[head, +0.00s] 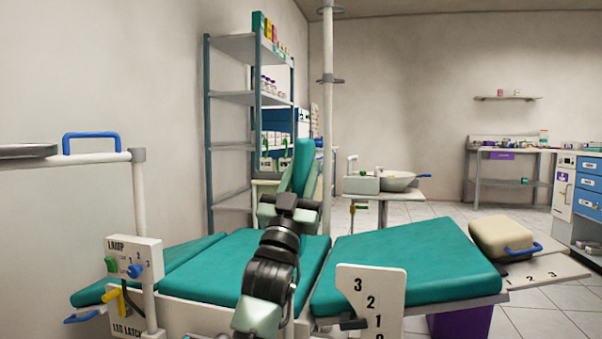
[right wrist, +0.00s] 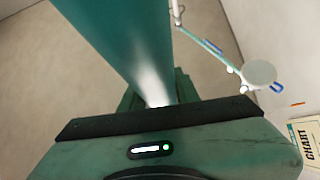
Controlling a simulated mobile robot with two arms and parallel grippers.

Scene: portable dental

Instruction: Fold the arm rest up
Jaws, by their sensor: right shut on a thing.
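The arm rest (head: 304,165) is a narrow teal pad. In the head view it stands up, slightly tilted, beyond the seat of the dental chair (head: 250,258). My right gripper (head: 294,194) is at its lower part, and my arm hides the base and hinge area. In the right wrist view the arm rest (right wrist: 120,45) runs up and away as a broad teal surface from the dark front edge of the gripper (right wrist: 160,108). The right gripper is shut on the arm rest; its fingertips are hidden. My left gripper is not in view.
A control post with a LAMP panel (head: 133,257) stands at the left front. A numbered white plate (head: 371,300) stands at the chair's near edge. A shelf rack (head: 248,98), a white pole (head: 328,100) and a basin (head: 397,181) stand beyond the chair.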

